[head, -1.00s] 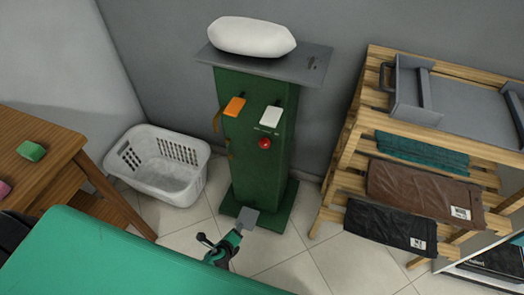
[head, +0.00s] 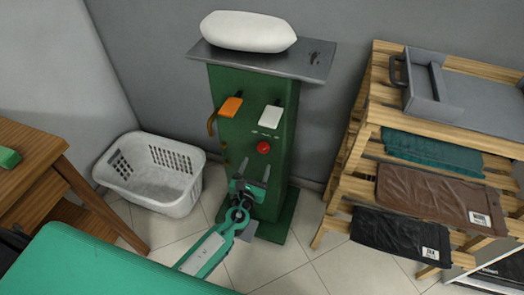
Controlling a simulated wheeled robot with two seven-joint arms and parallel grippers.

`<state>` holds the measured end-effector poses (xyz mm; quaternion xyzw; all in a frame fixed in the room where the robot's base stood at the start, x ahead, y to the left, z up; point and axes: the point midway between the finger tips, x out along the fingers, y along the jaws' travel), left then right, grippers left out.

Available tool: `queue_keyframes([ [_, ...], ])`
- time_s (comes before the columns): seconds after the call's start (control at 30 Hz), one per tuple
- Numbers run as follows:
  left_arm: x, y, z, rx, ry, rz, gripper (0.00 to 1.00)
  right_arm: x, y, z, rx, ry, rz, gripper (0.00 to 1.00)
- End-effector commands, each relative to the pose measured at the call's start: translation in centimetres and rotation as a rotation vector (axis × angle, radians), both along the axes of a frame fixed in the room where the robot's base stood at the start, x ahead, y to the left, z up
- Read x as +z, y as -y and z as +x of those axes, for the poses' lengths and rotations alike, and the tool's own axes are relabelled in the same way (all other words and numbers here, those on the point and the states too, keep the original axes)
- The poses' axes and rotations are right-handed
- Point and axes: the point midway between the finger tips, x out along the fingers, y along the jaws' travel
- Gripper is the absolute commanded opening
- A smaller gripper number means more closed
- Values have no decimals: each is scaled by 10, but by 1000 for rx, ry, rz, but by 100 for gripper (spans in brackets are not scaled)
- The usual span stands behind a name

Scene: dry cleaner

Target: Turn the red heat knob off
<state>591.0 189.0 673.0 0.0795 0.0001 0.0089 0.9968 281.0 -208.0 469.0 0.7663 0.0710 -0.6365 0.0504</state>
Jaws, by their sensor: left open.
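The red heat knob (head: 263,147) is a small round knob on the front of the green press stand (head: 240,150), below a white switch or lever (head: 271,117). An orange lever (head: 231,107) sits to its upper left. My left gripper (head: 254,168) is in front of the stand, just below the knob, with its two fingers apart and pointing up toward it. Nothing is between the fingers, and they appear apart from the knob. My right gripper is not in view.
A white pillow-shaped pad (head: 248,31) lies on the stand's grey top plate (head: 312,65). A white laundry basket (head: 150,172) stands left. A wooden rack (head: 340,190) with folded dark, brown and teal garments stands right. A wooden table (head: 30,170) is far left.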

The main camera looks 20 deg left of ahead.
Motion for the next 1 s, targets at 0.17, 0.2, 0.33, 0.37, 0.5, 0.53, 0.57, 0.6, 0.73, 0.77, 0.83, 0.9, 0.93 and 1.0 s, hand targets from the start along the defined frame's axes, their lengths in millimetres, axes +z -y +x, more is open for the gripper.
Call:
queue_keyframes([
  [0.17,0,-1,36,2,1,-1,59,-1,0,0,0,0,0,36],
  [0.2,0,-1,42,2,0,0,59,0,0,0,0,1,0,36],
  [0.33,-1,-1,60,1,0,-1,59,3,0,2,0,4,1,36],
  [0.37,-1,-1,63,1,-1,-2,59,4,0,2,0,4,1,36],
  [0.5,-1,-1,74,0,-1,-2,59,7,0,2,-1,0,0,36],
  [0.53,-1,-1,75,0,-1,-2,59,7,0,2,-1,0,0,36],
  [0.57,-1,-1,76,0,-2,-2,59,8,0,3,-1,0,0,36],
  [0.6,-1,-1,77,0,-2,-2,59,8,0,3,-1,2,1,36],
  [0.73,-1,-1,77,0,-2,-2,59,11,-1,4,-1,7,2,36],
  [0.77,-1,-1,77,0,-2,-2,59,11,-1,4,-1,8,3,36],
  [0.83,-1,-1,77,0,-2,-2,59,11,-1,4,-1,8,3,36],
  [0.9,-1,-1,77,0,-2,-2,52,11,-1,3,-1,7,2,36],
  [0.93,-1,-2,77,0,-2,-2,46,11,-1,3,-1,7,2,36],
  [1.0,-1,-1,77,0,-2,-2,32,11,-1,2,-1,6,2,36],
])
